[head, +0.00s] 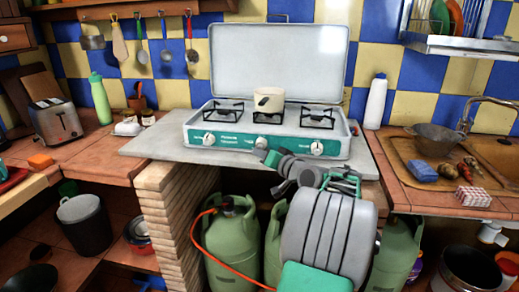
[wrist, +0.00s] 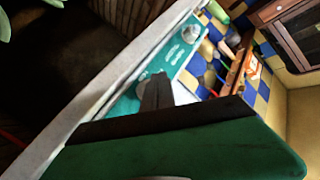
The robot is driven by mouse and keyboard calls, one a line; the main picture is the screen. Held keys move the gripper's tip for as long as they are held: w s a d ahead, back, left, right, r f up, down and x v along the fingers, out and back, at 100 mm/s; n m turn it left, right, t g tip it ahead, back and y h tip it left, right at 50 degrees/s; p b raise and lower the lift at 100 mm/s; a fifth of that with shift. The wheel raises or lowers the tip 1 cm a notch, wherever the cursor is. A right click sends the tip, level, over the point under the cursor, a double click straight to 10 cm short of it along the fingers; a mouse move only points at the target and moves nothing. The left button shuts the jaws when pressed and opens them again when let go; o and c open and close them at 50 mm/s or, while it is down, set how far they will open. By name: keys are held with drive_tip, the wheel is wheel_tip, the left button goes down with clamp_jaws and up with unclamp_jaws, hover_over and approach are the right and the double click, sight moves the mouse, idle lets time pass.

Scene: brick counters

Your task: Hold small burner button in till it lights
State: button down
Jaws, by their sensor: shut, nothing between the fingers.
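The white gas stove (head: 186,140) has a teal front panel and a raised lid. Three pale round knobs show on its front: left (head: 208,139), middle (head: 261,143) and right (head: 317,149). My gripper (head: 268,156) is shut at the front panel, just below and right of the middle knob; I cannot tell whether it touches that knob. In the wrist view my gripper (wrist: 156,92) lies against the teal panel (wrist: 150,72), hiding what is at its tip. One knob (wrist: 190,33) shows farther along the panel. No flame is visible. I cannot tell which burner is small.
A cream pot (head: 268,100) stands on the middle of the stove. Green gas cylinders (head: 232,245) with an orange hose stand under the counter. A white bottle (head: 375,102) is right of the stove; a toaster (head: 56,122) is far left.

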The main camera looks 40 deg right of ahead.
drive_tip(key=shift+w+d, duration=0.15)
drive_tip(key=shift+d, duration=0.05)
drive_tip(key=shift+w+d, duration=0.25)
drive_tip(key=shift+d, duration=0.1)
idle(0.6)
idle(1.8)
drive_tip(key=shift+s+a+b, duration=0.3)
drive_tip(key=shift+s+a, duration=0.2)
drive_tip(key=shift+a, duration=0.2)
drive_tip(key=s+a, duration=0.1)
drive_tip(key=a, duration=0.1)
drive_tip(key=s+a+b, duration=0.1)
drive_tip(key=s+a, duration=0.1)
idle(0.4)
